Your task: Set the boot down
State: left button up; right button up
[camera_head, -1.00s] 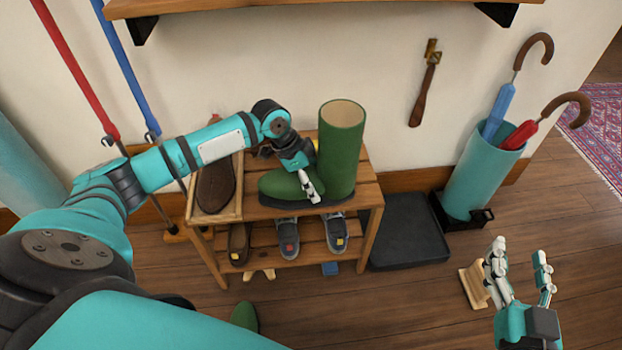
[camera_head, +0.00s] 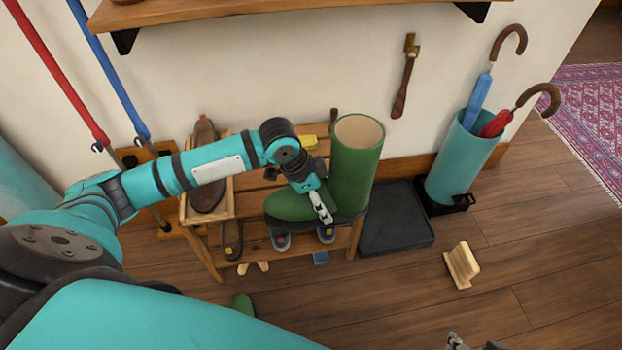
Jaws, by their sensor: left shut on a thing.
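A tall green boot (camera_head: 355,165) with a dark sole stands upright over the right part of the wooden shoe bench (camera_head: 358,238). My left gripper (camera_head: 322,206) is shut on the boot's foot, near the front of the shaft. The sole overlaps the bench's front edge in the picture and hides part of the shoes below. The boot looks raised off the bench top, but the gap is hard to judge. Only a tip of my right gripper (camera_head: 456,341) shows at the bottom edge; its jaws are cut off.
A black tray (camera_head: 395,222) lies empty on the floor right of the bench. Beyond it stands a teal umbrella holder (camera_head: 462,165). A wooden tray with a brown shoe (camera_head: 205,185) sits at the bench's left.

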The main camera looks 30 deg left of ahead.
aim_at(328, 203)
pick_arm(q)
jog(key=d, duration=0.1)
jog(key=s+d, duration=0.1)
jog(key=d, duration=0.1)
jog(key=shift+s+r+p, duration=0.3)
jog(key=shift+s+p, duration=0.05)
jog(key=shift+s, duration=0.05)
jog(key=shift+s+d, duration=0.4)
jog(key=shift+d, duration=0.2)
pick_arm(e)
jog(key=shift+s+d+f+g, duration=0.1)
jog(key=shift+s+d+g, duration=0.2)
jog(key=shift+s, duration=0.35)
jog(key=shift+s+d+g, duration=0.1)
jog(key=shift+s+g, duration=0.25)
jog(key=shift+s, duration=0.3)
jog(key=shift+s+d+f+g, duration=0.15)
jog(key=shift+s+g, duration=0.2)
jog(key=shift+s, duration=0.3)
